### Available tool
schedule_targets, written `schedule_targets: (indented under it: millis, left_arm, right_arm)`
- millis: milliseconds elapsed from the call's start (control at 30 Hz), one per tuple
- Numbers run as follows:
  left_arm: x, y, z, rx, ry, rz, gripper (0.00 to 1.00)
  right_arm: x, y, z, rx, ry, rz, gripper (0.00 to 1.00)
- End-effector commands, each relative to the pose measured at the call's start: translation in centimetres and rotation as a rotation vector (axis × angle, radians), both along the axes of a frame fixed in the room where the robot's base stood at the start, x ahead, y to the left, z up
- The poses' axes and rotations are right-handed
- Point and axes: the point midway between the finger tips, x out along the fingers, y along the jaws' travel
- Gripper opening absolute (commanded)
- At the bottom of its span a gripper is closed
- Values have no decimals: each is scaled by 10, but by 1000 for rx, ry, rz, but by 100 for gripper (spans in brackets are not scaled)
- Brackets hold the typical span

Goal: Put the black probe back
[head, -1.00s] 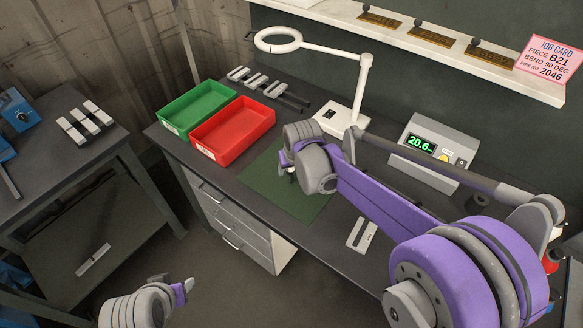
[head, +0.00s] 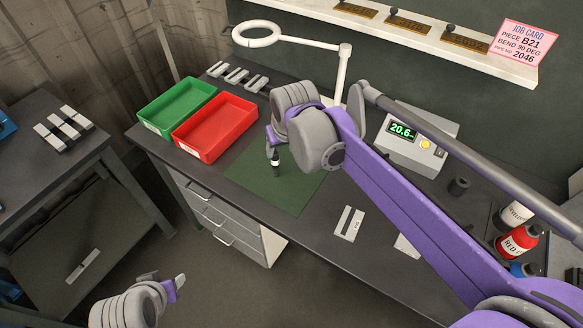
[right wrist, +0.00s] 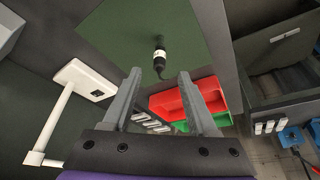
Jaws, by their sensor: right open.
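The black probe (head: 275,160) is a small dark cylinder with a pale band. It appears upright at the green mat (head: 293,195), just below my right gripper (head: 271,143). In the right wrist view the probe (right wrist: 160,58) shows beyond the fingertips, lined up with the gap between them, with a thin dark part toward the gripper. My right gripper (right wrist: 159,75) is open, its fingers apart, and does not hold the probe. My left gripper (head: 168,283) hangs low at the left, away from the bench; its jaws are unclear.
A red tray (head: 215,128) and a green tray (head: 176,105) stand left of the mat. A lamp (head: 343,65) and a meter showing 20.6 (head: 415,135) stand behind. A dark cylinder (head: 458,187) and bottles (head: 517,242) are at the right. A pale slotted plate (head: 348,223) lies in front.

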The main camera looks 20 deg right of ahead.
Motion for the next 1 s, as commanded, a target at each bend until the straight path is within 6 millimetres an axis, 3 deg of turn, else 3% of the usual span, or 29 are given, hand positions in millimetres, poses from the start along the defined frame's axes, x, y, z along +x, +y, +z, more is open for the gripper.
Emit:
schedule_targets:
  millis: [167, 300, 500, 667, 1000]
  left_arm:
    - [0, 0, 0, 0, 0, 0, 50]
    - [0, 0, 0, 0, 0, 0, 50]
    - [0, 0, 0, 0, 0, 0, 50]
    - [0, 0, 0, 0, 0, 0, 50]
    - [0, 0, 0, 0, 0, 0, 50]
  right_arm:
    - [-59, -10, -14, 2, -26, -6, 58]
    - [-120, -19, -41, 1, -57, -12, 58]
    - [-181, -25, -81, 1, -91, -17, 58]
    - [-198, -27, -95, -1, -101, -18, 58]
    - [-199, -27, -96, -1, -102, -17, 58]
